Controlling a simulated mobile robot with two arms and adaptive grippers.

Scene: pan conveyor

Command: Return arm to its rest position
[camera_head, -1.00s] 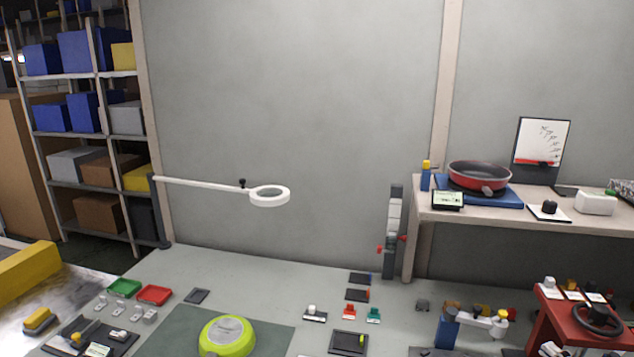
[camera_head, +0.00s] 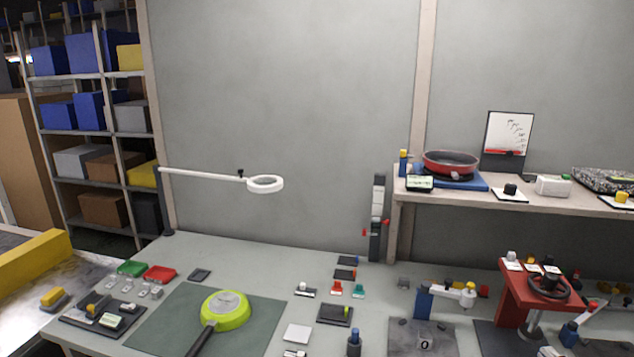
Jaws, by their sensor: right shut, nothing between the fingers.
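Neither of my grippers can be made out in the head view, and no arm of mine is seen over the bench. A lime-green pan (camera_head: 226,309) lies on a dark green mat (camera_head: 262,325), its dark handle pointing toward the lower left. A red pan (camera_head: 450,162) sits on a blue base (camera_head: 474,181) on the raised shelf at right.
The grey bench (camera_head: 240,258) carries small trays, blocks and tools. A white ring lamp (camera_head: 265,184) reaches over it from the left. A red stand (camera_head: 518,292) with a dark handwheel is at right. Shelving (camera_head: 82,148) stands at back left.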

